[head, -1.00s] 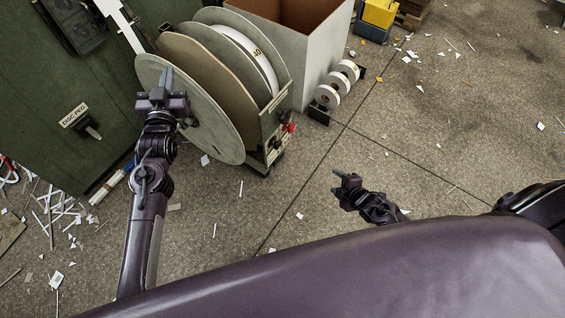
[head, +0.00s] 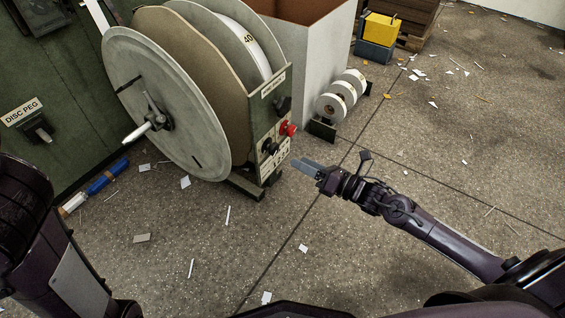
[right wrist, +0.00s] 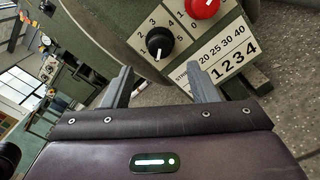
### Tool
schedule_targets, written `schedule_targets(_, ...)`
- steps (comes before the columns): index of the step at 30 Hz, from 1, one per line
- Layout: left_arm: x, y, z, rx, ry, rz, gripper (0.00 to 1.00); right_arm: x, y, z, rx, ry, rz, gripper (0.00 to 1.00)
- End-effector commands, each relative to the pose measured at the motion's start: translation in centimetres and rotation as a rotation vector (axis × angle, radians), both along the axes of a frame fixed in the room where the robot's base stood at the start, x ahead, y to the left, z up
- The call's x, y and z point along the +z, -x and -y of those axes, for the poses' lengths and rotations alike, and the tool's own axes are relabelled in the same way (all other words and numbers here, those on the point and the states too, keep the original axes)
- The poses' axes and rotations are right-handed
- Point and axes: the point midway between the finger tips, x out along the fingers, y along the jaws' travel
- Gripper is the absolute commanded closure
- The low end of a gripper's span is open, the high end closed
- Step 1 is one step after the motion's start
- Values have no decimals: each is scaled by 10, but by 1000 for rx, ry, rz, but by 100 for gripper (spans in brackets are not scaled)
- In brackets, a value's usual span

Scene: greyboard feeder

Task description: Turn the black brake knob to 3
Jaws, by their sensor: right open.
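The black brake knob (head: 269,147) is on the feeder's grey-green end panel, below a red knob (head: 288,129). In the right wrist view the black knob (right wrist: 159,43) sits within a dial with numbers around it, including 2, 3, 4 and 5. A pale mark shows on its lower part; I cannot tell exactly which number it marks. My right gripper (head: 301,167) is open and empty, just right of the panel and apart from the knob. In the right wrist view its fingers (right wrist: 160,75) are spread, with the knob beyond and between them. My left gripper is out of view.
A large reel disc (head: 165,105) with a white-handled crank stands left of the panel. Small white rolls (head: 340,95) on a rack stand behind the panel, beside a grey bin (head: 312,65). The floor on the right is mostly clear, with paper scraps.

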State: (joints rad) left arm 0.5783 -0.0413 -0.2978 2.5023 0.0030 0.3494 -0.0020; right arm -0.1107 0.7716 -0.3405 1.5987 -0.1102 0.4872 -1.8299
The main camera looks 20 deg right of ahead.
Motion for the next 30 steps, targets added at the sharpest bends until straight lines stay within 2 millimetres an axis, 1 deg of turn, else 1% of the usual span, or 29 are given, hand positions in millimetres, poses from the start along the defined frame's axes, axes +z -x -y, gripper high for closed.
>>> schedule_targets(9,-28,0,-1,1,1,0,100,-2,-38,-29,0,-5,4,47)
schedule_targets(13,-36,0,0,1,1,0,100,-2,-51,-39,-1,-3,1,47)
schedule_targets(18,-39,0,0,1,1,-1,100,0,-59,-45,0,-2,-1,47)
schedule_targets(25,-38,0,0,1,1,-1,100,1,-59,-46,-1,-1,-2,47)
schedule_targets(26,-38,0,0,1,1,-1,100,1,-59,-46,-1,-1,-2,48)
schedule_targets(30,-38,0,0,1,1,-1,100,1,-59,-46,-1,-2,-2,66)
